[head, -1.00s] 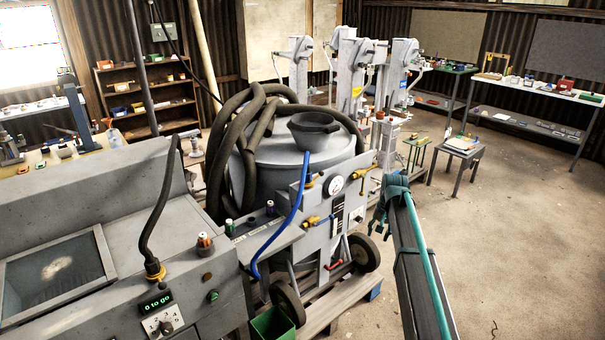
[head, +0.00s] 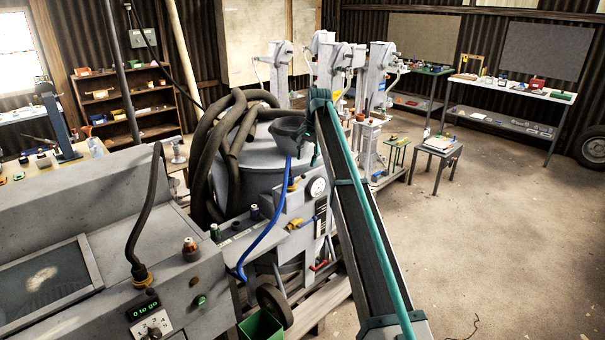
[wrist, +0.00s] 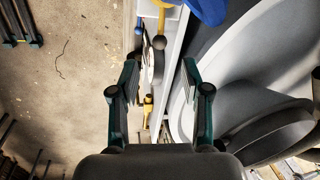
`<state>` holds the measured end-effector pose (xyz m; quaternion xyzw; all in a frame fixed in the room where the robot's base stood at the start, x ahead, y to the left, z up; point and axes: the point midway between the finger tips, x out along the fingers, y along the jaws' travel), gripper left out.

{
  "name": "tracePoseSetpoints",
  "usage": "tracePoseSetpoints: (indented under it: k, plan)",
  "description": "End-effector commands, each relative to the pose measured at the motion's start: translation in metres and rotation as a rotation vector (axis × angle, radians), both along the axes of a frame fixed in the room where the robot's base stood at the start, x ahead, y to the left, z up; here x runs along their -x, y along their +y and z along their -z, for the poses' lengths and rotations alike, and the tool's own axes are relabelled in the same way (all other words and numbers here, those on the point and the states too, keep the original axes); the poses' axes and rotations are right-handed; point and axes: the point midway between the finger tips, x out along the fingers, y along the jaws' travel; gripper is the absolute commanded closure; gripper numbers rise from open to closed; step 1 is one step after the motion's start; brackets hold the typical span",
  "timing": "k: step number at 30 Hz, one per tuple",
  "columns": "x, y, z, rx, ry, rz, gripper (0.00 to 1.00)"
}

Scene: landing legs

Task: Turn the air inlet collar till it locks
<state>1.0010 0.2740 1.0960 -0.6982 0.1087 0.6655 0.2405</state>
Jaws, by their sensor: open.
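My gripper (wrist: 160,83) is open and empty in the wrist view, its two fingers apart above the edge of the grey machine panel. In the head view the end of my arm is over the right side of the blasting pot (head: 258,150), with the gripper mostly hidden. A blue hose (head: 266,232) runs up to a yellow fitting (head: 294,184) at the panel's top, which looks like the air inlet collar. In the wrist view a blue part (wrist: 206,9) and a yellow part (wrist: 168,3) show at the top edge, beyond the fingers. I cannot tell whether the collar is locked.
A round gauge (head: 317,187) and a yellow-handled valve (head: 303,223) sit on the panel. Thick dark hoses (head: 217,145) loop around the pot. A grey cabinet (head: 85,225) stands at left, a green bin (head: 261,325) in front. The floor (head: 480,240) at right is largely clear.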

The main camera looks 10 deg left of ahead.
Motion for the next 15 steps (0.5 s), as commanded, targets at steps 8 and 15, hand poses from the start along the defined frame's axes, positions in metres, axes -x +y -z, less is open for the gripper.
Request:
tracePoseSetpoints:
  k: [8, 15]
  plan:
    - [-0.003, 0.008, 0.046, 0.001, 0.001, -0.002, 0.53]
    - [-0.006, 0.012, 0.069, 0.001, 0.000, -0.002, 0.53]
